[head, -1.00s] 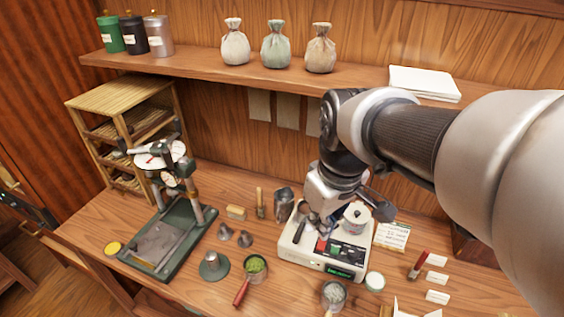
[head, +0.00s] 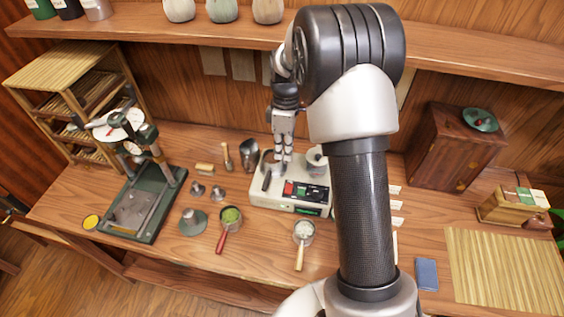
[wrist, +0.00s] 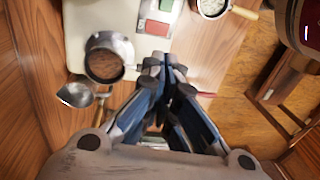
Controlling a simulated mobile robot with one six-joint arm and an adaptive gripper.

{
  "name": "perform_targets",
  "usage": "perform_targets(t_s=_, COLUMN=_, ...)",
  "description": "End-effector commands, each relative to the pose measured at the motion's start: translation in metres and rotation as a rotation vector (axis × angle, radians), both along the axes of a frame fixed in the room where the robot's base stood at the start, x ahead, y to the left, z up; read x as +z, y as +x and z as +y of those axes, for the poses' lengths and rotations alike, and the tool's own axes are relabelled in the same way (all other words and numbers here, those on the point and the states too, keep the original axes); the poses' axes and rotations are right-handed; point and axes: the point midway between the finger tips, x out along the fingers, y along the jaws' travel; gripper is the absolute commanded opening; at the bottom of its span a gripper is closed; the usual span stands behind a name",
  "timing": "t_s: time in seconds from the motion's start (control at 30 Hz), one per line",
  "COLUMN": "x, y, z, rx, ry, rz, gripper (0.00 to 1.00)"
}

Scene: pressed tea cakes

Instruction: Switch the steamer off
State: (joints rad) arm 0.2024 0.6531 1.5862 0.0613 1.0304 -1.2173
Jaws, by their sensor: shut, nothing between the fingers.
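The steamer is a pale box (head: 262,196) on the table, with a front control panel. A red switch (head: 289,188) and a green one beside it show on the panel; the red switch also shows in the wrist view (wrist: 154,27). I cannot tell its on or off position. My gripper (head: 280,168) is shut and empty, pointing down over the steamer's left part, left of and behind the switches. In the wrist view the closed fingertips (wrist: 165,66) appear below the switches; contact cannot be told. My arm hides the steamer's right side.
A brown-filled metal cup (wrist: 107,58) is close left of my fingers in the wrist view. A metal scoop (wrist: 76,93) lies beside it. A green-powder sieve (head: 231,216) and a white-filled pan (head: 303,232) stand in front. A press (head: 150,205) stands left.

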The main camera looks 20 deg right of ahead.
Motion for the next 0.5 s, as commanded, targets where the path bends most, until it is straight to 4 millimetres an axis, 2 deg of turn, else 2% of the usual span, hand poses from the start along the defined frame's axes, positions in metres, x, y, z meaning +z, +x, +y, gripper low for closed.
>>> perform_targets(t_s=0.3, x=-0.067, y=-0.009, z=0.006, rx=-0.001, ry=0.001, rz=0.005, gripper=0.00)
perform_targets(t_s=0.5, x=-0.104, y=-0.013, z=0.009, rx=-0.002, ry=0.001, rz=0.004, gripper=0.00)
